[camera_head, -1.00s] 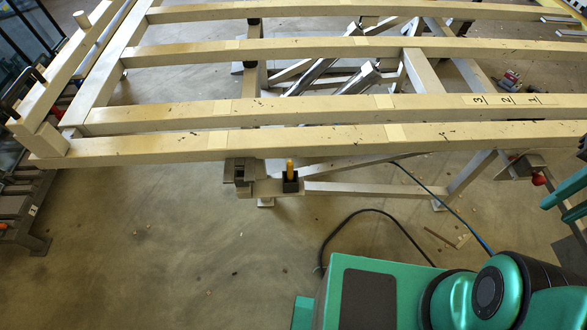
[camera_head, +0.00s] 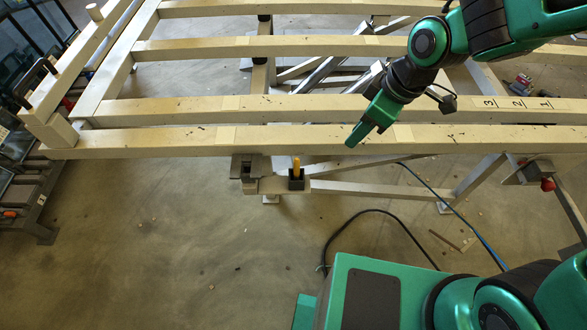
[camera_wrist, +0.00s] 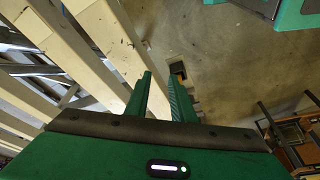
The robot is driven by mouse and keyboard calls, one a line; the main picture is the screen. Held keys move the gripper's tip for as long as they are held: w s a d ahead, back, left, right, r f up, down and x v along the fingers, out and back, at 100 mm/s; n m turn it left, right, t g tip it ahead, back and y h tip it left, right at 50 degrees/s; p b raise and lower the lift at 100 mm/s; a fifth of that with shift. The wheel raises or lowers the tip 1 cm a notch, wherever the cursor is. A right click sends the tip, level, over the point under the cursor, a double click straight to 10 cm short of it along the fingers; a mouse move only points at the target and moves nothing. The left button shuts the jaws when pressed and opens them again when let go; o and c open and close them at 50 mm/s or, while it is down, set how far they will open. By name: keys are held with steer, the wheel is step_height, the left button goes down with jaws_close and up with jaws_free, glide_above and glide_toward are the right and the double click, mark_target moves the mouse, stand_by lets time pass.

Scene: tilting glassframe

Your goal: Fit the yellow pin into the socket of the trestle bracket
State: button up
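The yellow pin (camera_head: 296,164) stands upright in a small black holder (camera_head: 296,182) beside the front wooden beam. In the wrist view the holder (camera_wrist: 178,70) shows just beyond my right finger, with a bit of the pin (camera_wrist: 180,76) visible and the rest hidden. The grey trestle bracket (camera_head: 245,163) is just left of the holder. It has a dark opening that looks like the socket. My gripper (camera_head: 352,140) points down and left above the front beam, right of the pin. In the wrist view my two fingers (camera_wrist: 161,76) are apart with nothing between them.
Long wooden beams (camera_head: 330,139) of the tilting frame span the scene beneath my arm. A grey trestle leg (camera_head: 380,190) runs right from the holder. Black and blue cables (camera_head: 372,211) lie on the floor. The floor in front of the bracket is mostly clear.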

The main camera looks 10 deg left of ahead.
mark_target(298, 159)
steer(key=s+a+f+n+y, duration=0.1)
steer(key=s+a+f+n, duration=0.15)
steer(key=a, duration=0.55)
steer(key=shift+n+g, duration=0.25)
steer(key=shift+g, duration=0.15)
steer(key=shift+s+a+r+x, duration=0.1)
steer(key=shift+a+x, duration=0.15)
steer(key=shift+x, duration=1.45)
steer(key=shift+s+a+r+x, duration=0.1)
steer(key=shift+s+a+x, duration=0.1)
steer(key=shift+x, duration=1.45)
steer(key=shift+s+a+r+x, duration=0.1)
steer(key=shift+a+x, duration=0.15)
steer(key=shift+x, duration=1.45)
steer(key=shift+c, duration=0.6)
jaws_close()
